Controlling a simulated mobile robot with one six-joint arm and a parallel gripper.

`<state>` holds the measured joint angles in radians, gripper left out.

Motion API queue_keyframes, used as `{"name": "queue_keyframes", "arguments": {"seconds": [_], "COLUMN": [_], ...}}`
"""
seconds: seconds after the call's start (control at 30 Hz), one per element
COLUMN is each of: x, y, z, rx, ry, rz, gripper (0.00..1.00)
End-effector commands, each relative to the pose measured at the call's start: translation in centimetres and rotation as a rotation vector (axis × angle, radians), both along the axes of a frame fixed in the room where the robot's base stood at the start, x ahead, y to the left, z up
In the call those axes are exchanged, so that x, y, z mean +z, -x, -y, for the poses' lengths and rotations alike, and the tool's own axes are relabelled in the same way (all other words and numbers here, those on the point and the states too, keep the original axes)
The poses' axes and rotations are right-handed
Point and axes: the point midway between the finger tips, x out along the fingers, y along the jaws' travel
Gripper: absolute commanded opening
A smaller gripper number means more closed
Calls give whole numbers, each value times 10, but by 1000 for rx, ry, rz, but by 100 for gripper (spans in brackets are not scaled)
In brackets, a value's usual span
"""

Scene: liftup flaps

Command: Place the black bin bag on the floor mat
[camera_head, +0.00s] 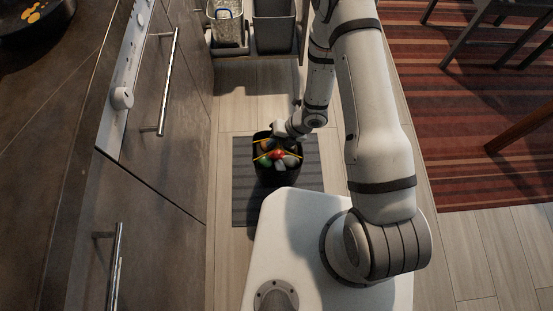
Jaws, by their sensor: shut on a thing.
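The black bin bag (265,172), with a yellow drawstring and several coloured items showing at its open top, is over the grey striped floor mat (306,177). It looks upright. From this steep view I cannot tell whether its base touches the mat or hangs just above it. My gripper (281,131) is at the bag's far rim and is shut on it. The fingertips are small and partly hidden against the bag. The mat's near right part is hidden by my own white base.
Cabinets with bar handles (168,80) line the left side. Pulled-out bins (274,28) stand at the far end. A red striped rug (460,120) with chair legs lies to the right. Bare wooden floor (240,97) is free beyond the mat.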

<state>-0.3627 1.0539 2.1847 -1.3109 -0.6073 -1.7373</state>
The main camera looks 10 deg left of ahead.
Motion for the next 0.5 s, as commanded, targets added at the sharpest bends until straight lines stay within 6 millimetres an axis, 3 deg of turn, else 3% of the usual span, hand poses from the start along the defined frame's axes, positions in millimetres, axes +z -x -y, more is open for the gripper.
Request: {"name": "queue_keyframes", "arguments": {"seconds": [0.1,0.33,0.5], "x": [-24,-40,-64], "y": [-1,-1,-1], "z": [0,0,0], "rx": [-2,-4,-4], "ry": [-1,-1,-1], "rz": [-1,1,0], "gripper": [0,0,0]}}
